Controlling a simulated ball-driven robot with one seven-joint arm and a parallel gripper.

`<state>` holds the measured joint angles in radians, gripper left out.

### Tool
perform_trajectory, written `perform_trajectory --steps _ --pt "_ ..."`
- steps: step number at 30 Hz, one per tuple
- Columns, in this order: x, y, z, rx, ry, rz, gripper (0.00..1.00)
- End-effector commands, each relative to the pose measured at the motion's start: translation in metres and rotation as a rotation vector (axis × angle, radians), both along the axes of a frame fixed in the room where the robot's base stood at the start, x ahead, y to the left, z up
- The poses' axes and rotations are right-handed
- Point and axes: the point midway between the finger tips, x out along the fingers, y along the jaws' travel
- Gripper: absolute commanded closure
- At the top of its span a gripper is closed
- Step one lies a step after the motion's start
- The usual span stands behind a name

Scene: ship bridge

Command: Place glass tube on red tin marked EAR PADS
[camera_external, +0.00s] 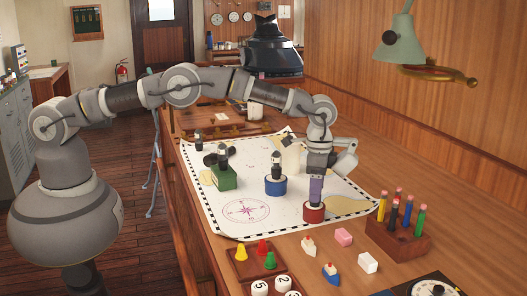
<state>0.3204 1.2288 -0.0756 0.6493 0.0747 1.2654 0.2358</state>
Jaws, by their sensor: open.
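A red tin (314,215) stands on the chart, toward its front right; any lettering on it is too small to read. A slim upright purplish tube (316,190), which looks like the glass tube, is directly above the red tin and appears to rest on it. My gripper (318,172) points down at the top of this tube and is open. Its fingertips are small and partly merge with the tube, so I cannot tell whether they touch it.
A blue tin (275,187) and a green tin (223,179), both with dark-topped pieces on them, stand to the left on the chart (245,211). A wooden block with several coloured pencils (398,238) is at right. Small toy boats and blocks lie in front.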

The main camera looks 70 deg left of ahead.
Motion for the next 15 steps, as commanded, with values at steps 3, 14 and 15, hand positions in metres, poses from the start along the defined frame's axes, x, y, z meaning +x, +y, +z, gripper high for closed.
perform_trajectory --steps 3,14,15 --pt "0.001 0.000 0.031 -0.001 -0.004 0.000 0.40" --pt "0.000 0.000 0.098 0.000 0.000 0.000 0.40" --pt "0.000 0.000 0.100 -0.001 -0.001 0.000 0.40"
